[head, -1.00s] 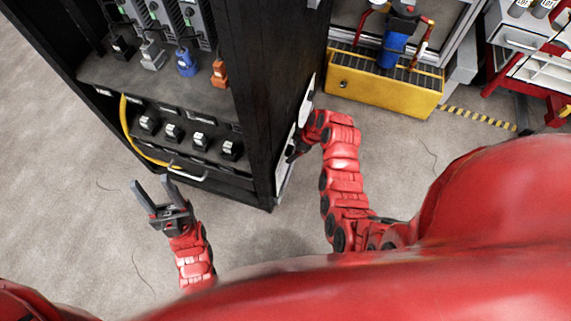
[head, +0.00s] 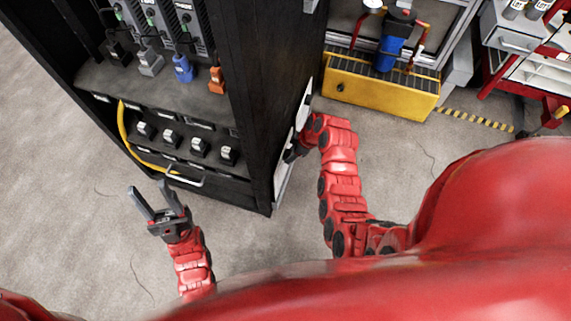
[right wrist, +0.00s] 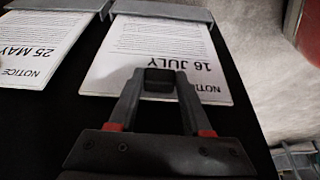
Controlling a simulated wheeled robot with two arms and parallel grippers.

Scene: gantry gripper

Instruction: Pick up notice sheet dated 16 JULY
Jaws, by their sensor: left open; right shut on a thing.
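The notice sheet dated 16 JULY (right wrist: 155,45) hangs on the black side panel under a grey clip, and its print reads upside down in the right wrist view. In the head view my right gripper (head: 297,150) is at the cabinet's side, and the sheets there show only as thin white edges. A second sheet dated 25 MAY (right wrist: 40,45) hangs to the left. My left gripper (head: 158,205) is open and empty in front of the cabinet.
The black cabinet (head: 255,110) holds several plugs and small black blocks on its shelves, with a drawer handle (head: 184,180) low in front. A yellow box (head: 375,92) stands behind my right arm. The grey floor (head: 75,225) at left is clear.

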